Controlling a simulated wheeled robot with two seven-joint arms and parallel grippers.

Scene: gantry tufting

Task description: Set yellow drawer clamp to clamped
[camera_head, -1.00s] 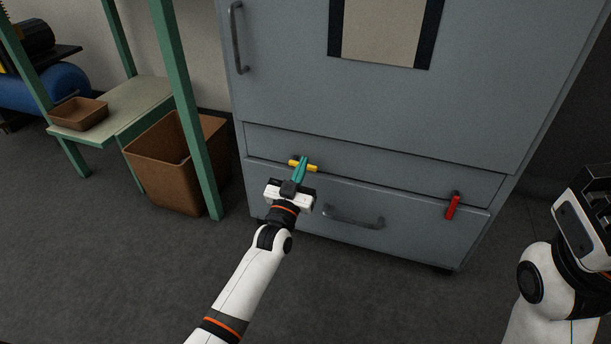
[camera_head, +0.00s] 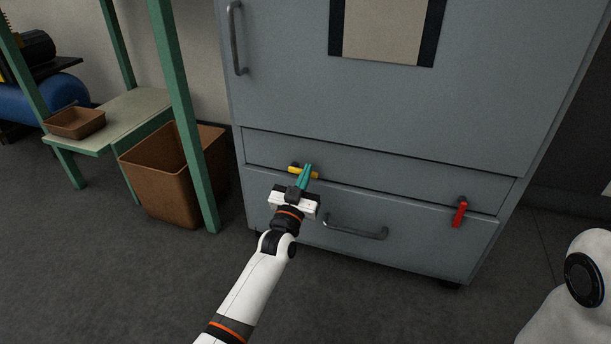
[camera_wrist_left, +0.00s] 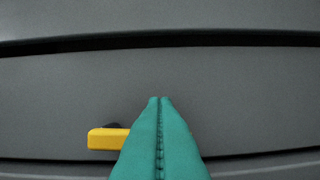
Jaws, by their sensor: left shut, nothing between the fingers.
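The yellow drawer clamp (camera_head: 294,169) sits at the left of the grey cabinet's lower front, by the seam above the bottom drawer. Its bar lies about level, tilted slightly down to the right. My left gripper (camera_head: 308,168) is shut and empty, its teal fingers pointing at the cabinet and covering part of the bar in the head view. In the left wrist view the shut fingers (camera_wrist_left: 160,99) hide the right end of the yellow clamp (camera_wrist_left: 106,139), which shows to their left. I cannot tell whether they touch. My right gripper is out of view.
A red clamp (camera_head: 460,213) hangs down at the drawer's right. The bottom drawer's handle (camera_head: 354,229) is right of my left gripper. A brown bin (camera_head: 158,185) and a green-framed bench (camera_head: 125,108) stand left of the cabinet. The floor in front is clear.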

